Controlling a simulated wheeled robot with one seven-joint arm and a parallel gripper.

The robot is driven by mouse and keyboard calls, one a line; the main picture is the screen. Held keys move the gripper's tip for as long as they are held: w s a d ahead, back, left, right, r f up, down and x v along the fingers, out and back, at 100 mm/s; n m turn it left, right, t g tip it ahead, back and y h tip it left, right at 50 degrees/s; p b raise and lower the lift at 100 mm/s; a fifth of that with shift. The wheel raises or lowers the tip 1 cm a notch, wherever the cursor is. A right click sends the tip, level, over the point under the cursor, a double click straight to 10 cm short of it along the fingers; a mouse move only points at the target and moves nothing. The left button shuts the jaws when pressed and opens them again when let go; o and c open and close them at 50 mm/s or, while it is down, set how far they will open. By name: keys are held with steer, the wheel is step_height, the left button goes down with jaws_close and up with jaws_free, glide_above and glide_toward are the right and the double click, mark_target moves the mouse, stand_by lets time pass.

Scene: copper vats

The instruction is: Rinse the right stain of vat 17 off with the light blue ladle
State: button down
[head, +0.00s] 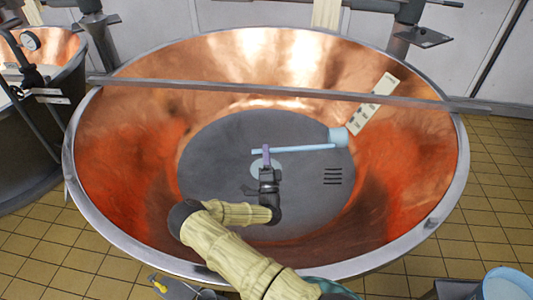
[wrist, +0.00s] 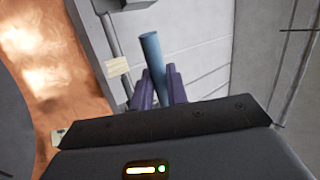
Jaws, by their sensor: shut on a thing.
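The light blue ladle (head: 310,148) is above the grey bottom of the big copper vat (head: 425,150) in the head view. Its handle lies nearly level and its bowl (head: 338,137) is at the right end. My gripper (head: 266,155) is shut on the handle near its left end. In the wrist view the blue handle (wrist: 151,55) stands between my purple fingers (wrist: 158,88); the bowl is not seen there. The vat wall has reddish, darker areas at left and right; I cannot tell a distinct stain. No number 17 is readable.
A metal bar (head: 280,90) spans the vat. A cream strip with dark marks (head: 375,103) is on the right wall. Another vat (head: 70,45) stands at left. A light blue container (head: 507,285) is at lower right. Tiled floor is clear at right.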

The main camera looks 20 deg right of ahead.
steer(key=shift+r, duration=0.1)
steer(key=s+a+r+p, duration=0.2)
steer(key=s+r+p, duration=0.2)
steer(key=r+p, duration=0.6)
steer(key=s+a+r+p, duration=0.2)
steer(key=s+r+p, duration=0.2)
steer(key=r+p, duration=0.6)
steer(key=s+a+r+h+p, duration=0.1)
steer(key=s+a+r+p, duration=0.2)
steer(key=r+p, duration=0.7)
steer(key=shift+s+r+m, duration=0.2)
steer(key=shift+s+m, duration=0.1)
steer(key=shift+s, duration=0.55)
